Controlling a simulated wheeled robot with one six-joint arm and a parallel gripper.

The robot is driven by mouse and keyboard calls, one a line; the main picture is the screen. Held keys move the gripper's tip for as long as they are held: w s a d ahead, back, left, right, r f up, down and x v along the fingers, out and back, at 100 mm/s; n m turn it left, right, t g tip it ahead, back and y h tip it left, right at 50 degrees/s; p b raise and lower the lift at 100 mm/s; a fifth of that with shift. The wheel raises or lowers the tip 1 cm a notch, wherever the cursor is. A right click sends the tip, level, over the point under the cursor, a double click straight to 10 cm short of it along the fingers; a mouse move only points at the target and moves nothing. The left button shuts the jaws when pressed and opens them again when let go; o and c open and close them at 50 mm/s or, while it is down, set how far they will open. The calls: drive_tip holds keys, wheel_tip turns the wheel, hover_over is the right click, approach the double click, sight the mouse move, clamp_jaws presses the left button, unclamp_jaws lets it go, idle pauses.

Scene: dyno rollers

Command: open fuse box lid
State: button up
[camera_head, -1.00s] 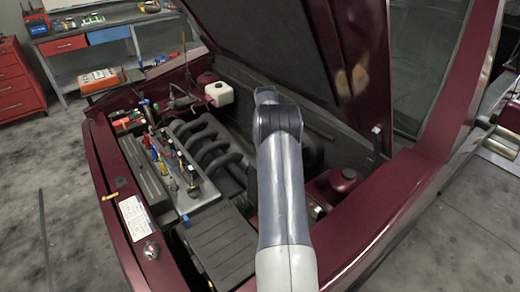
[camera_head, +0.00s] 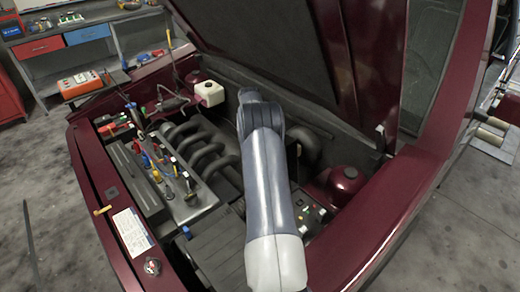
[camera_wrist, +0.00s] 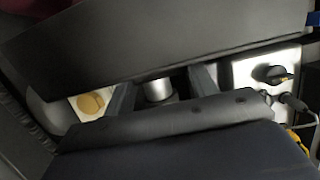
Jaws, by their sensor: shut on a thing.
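The fuse box (camera_head: 312,218), a dark box with small coloured parts, shows to the right of my arm in the head view. My arm hides its left side and most of its lid. In the wrist view a broad dark slab (camera_wrist: 170,42), which looks like the lid, crosses the top, tilted. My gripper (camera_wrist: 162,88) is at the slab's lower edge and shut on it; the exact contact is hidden. In the head view the gripper is hidden behind my arm.
The raised hood (camera_head: 270,45) hangs over the back. The maroon fender (camera_head: 385,225) borders the right side.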

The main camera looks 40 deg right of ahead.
drive_tip(key=o, duration=1)
drive_tip(key=shift+a+f, duration=0.1)
drive_tip(key=shift+f, duration=0.15)
drive_tip(key=shift+c, duration=0.2)
drive_tip(key=o, duration=0.3)
drive_tip(key=shift+w, duration=0.2)
drive_tip(key=shift+o, duration=0.7)
drive_tip(key=shift+r, duration=0.1)
drive_tip(key=p+v, duration=0.3)
drive_tip(key=v, duration=0.7)
drive_tip(key=shift+r, duration=0.35)
drive_tip(key=shift+f, duration=0.1)
